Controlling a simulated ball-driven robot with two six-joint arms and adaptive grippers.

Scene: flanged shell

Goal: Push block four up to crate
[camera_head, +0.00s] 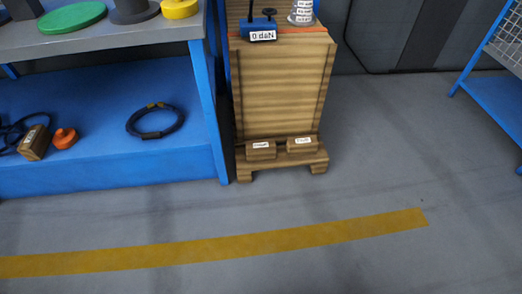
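A tall wooden crate (281,85) stands on a wooden base on the floor in the middle of the picture. Two small wooden blocks with white labels, a left one (261,151) and a right one (302,146), sit on the base at the foot of the crate's front face. A further labelled wooden block (35,143) lies tilted on the blue lower shelf at the left. The labels are too small to read, so I cannot tell which block is four. Neither of my grippers shows.
A blue bench frame (214,110) stands close to the crate's left. Its shelf holds a black cable loop (155,121) and an orange piece (64,138). A blue gauge (259,27) sits on the crate. A blue rack (502,95) stands right. Floor around the yellow stripe (215,246) is clear.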

